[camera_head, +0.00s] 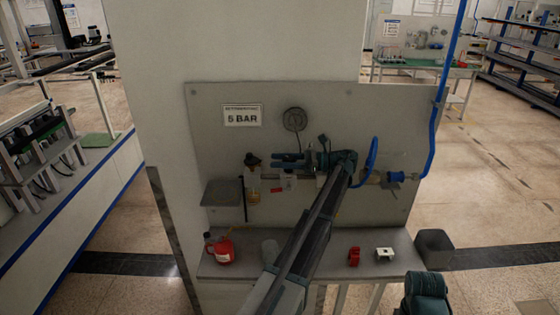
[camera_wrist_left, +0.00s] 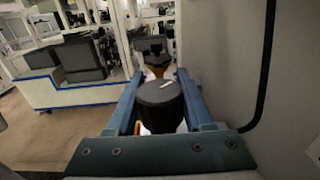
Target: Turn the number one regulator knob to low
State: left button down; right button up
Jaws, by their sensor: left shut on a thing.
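The regulator knob (camera_wrist_left: 160,97) is a black round cap with a white mark on its top. In the left wrist view it stands between the two blue fingers of my left gripper (camera_head: 277,160). The gripper is shut on the knob. The white mark slants up to the right in that view. In the head view the gripper lies in front of the grey panel (camera_head: 215,140), fingers pointing left, and hides the knob. I cannot read any knob scale or number.
A round gauge (camera_head: 295,119) and a "5 BAR" sign (camera_head: 242,115) are on the panel. An amber bowl unit (camera_head: 253,180) hangs left of the gripper. A blue hose (camera_head: 372,160) is at right. The shelf below holds a red can (camera_head: 223,251) and small parts.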

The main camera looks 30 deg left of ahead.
pick_arm(q)
jog(key=shift+n+g+h, duration=0.3)
jog(key=shift+g, duration=0.1)
jog(key=shift+c, duration=1.4)
grip_release()
jog(key=shift+r, duration=0.1)
